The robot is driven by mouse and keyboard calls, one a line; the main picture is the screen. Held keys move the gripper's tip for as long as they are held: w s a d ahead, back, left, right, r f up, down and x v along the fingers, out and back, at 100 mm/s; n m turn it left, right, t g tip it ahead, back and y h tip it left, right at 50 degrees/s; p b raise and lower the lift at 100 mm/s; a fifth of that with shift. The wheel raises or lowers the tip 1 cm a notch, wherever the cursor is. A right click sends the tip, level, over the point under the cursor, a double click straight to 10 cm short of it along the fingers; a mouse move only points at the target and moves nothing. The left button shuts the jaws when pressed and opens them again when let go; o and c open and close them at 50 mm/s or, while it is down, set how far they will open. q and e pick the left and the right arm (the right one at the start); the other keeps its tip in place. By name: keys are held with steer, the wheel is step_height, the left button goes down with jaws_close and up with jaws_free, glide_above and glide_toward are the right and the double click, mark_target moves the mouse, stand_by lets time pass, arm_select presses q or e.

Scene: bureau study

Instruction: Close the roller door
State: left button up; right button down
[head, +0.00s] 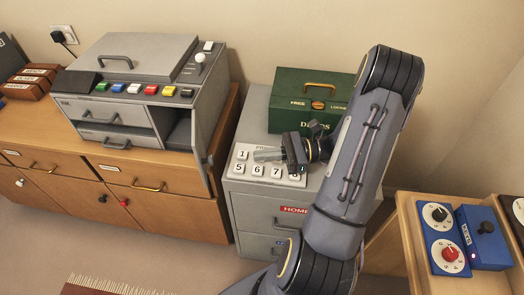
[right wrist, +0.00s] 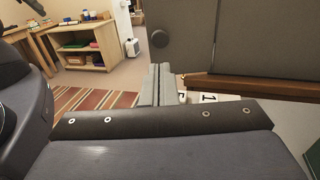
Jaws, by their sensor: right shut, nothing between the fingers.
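A grey console (head: 150,112) stands on the wooden bureau in the head view. At its right end is an open compartment (head: 178,138), and a grey hinged door (head: 201,150) stands swung out from it. No door that is clearly a roller door shows. A dark panel with a round knob (right wrist: 240,38) fills the upper right of the right wrist view; it looks like this door. My right gripper (head: 258,155) is shut and empty above the number keys, pointing left, apart from the door. Its fingers show in the right wrist view (right wrist: 158,84). My left gripper is not in view.
The grey filing cabinet (head: 246,205) carries number keys (head: 243,168) and a green box (head: 290,103) behind my gripper. Dials (head: 440,215) sit on a wooden stand at the right. A gap of free room lies between my fingertips and the door.

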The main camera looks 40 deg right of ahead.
steer(key=x, duration=1)
steer(key=shift+w+a, duration=0.1)
steer(key=shift+a, duration=0.05)
